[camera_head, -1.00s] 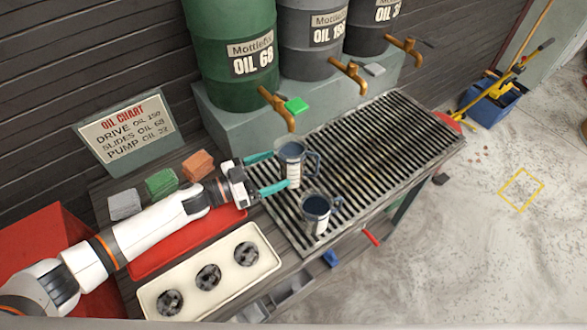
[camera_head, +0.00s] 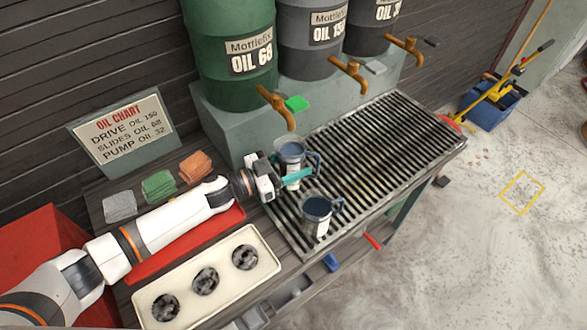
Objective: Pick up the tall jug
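The tall jug (camera_head: 292,152), grey-blue with a pale label and dark inside, stands upright on the slatted grate, near its left end and below the green drum's tap. My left gripper (camera_head: 297,174) reaches in from the left with its teal fingers at the jug's body. The near finger crosses the jug's front, and the far finger is mostly hidden behind it. The fingers look closed on the jug, which shows no clear lift. A shorter, similar jug (camera_head: 318,208) stands just in front of it. My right gripper is out of view.
Brass taps (camera_head: 278,108) from the drums overhang the grate (camera_head: 390,135). A cream tray (camera_head: 225,283) with several dark round parts lies front left. Folded cloths (camera_head: 159,186) and an oil chart (camera_head: 122,130) are at the left. The grate's right part is clear.

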